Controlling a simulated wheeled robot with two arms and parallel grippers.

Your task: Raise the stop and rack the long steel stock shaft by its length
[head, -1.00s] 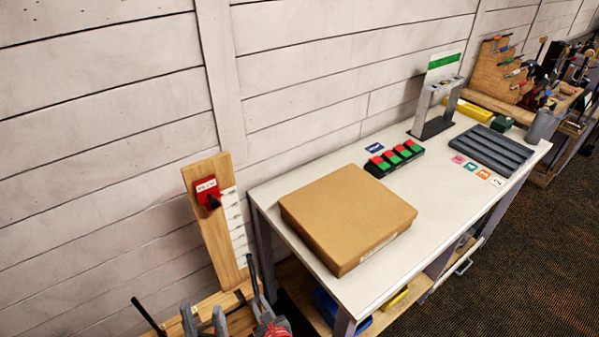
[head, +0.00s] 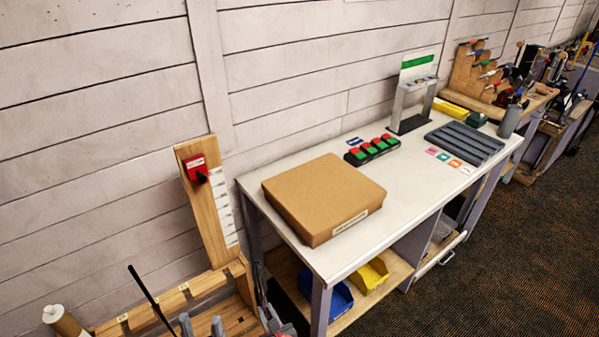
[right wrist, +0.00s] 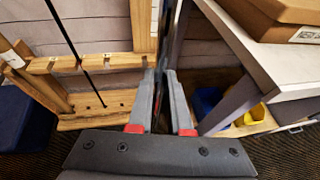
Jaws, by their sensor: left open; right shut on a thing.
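The red stop (head: 195,167) with a black knob sits near the top of an upright wooden post, beside a strip of white labels. The wooden rack (head: 203,286) runs low at the post's foot. A thin black shaft (head: 150,299) leans in the rack; in the right wrist view (right wrist: 81,45) its lower end meets the base board. My left gripper (head: 201,326) is open and empty in front of the rack. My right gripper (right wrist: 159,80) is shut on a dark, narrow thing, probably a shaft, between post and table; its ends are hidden.
The table (head: 400,220) stands right of the post with a cardboard box (head: 320,196), a row of red and green buttons (head: 372,149) and a grey grooved tray (head: 465,142). Blue (head: 335,300) and yellow (head: 368,275) bins sit underneath. Dark floor is clear at right.

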